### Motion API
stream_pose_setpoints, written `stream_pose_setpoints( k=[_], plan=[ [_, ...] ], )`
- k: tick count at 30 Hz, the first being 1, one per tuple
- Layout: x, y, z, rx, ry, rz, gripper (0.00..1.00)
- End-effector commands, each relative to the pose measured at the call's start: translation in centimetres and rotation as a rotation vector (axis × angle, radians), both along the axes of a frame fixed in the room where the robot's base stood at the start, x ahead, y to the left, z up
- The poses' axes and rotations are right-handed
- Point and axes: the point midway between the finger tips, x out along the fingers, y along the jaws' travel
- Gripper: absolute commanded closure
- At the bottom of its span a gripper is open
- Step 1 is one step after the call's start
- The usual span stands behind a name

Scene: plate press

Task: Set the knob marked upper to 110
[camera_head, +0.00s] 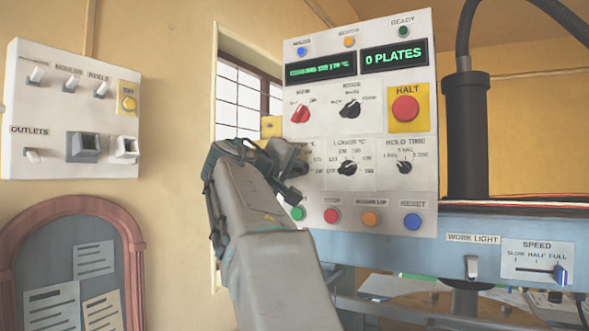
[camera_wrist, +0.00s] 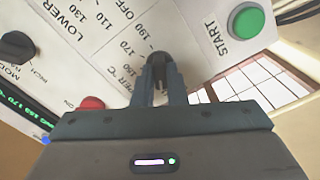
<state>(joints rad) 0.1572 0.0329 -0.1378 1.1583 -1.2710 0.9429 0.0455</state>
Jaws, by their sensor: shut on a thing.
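The upper knob (camera_wrist: 158,58) is a dark knob on the white control panel, with "PER °C" and a numbered scale around it in the wrist view. My gripper (camera_wrist: 160,80) has its fingers close together around the knob, shut on it. Its pointer is hidden by the fingers, so I cannot read its setting. In the head view my gripper (camera_head: 288,178) reaches the panel's left side and covers this knob. Only the end of its label and a few scale marks show there.
The lower knob (camera_head: 347,169) sits just right, then the hold time knob (camera_head: 404,167). The green start button (camera_head: 297,213) and red stop button (camera_head: 332,215) are close below my gripper.

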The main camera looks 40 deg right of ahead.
Motion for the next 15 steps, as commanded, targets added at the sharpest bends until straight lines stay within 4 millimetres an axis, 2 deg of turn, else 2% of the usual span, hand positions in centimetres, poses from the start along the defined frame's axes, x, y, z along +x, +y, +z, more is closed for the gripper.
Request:
stream_pose_setpoints(
  k=[4,5,6,7,15],
  plan=[
    [0.07,0.18,0.29,-0.005,-0.004,0.007,1.0],
    [0.07,0.18,0.29,-0.005,-0.004,0.007,0.83],
    [0.08,0.18,0.28,-0.005,-0.004,0.007,0.72],
    [0.07,0.16,0.26,-0.005,-0.004,0.006,0.66],
    [-0.02,0.05,0.1,-0.001,-0.003,0.001,0.66]
  ],
)
